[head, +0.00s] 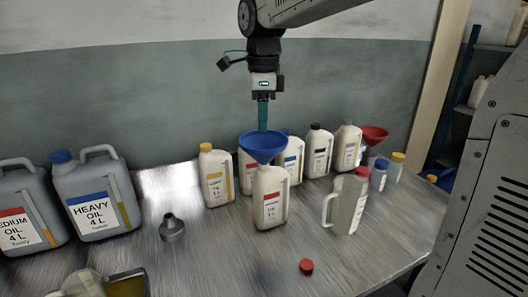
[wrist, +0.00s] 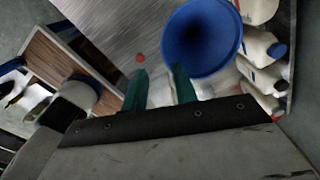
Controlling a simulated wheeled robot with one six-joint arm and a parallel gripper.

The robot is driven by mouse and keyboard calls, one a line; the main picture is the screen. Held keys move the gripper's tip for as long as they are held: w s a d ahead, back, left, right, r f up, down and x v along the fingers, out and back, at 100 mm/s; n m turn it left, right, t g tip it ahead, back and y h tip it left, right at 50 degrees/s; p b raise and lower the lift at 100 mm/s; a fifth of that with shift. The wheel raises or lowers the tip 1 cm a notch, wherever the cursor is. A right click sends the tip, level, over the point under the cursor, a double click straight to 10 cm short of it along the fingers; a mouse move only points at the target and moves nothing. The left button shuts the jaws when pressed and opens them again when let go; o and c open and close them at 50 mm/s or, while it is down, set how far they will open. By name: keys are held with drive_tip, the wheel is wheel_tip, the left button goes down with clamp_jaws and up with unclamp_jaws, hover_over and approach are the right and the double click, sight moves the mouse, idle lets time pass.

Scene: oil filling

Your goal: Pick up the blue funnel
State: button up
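The blue funnel (head: 263,146) stands wide mouth up on top of a white bottle with a red label (head: 270,197), near the middle of the metal table. The bottle's neck is hidden by the funnel. In the wrist view the funnel (wrist: 201,38) is a large blue bowl with a dark hole, at the upper right. My gripper (head: 263,126) points down at the funnel's far rim in the head view, where its fingers overlap as one green strip. In the wrist view my gripper's (wrist: 157,78) two green fingers are apart and empty. One tip appears close to the rim; contact cannot be told.
Several white bottles, one with a yellow cap (head: 206,147), stand behind and beside the funnel. A red funnel (head: 374,135) is at the right back. A jug with a red cap (head: 345,202) stands at right. Large grey cans (head: 97,193) stand at left. A loose red cap (head: 306,266) lies in front.

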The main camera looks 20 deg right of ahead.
sight(263, 156)
drive_tip(key=f, duration=0.7)
drive_tip(key=shift+w+d+f, duration=0.3)
drive_tip(key=shift+w+f, duration=0.05)
clamp_jaws()
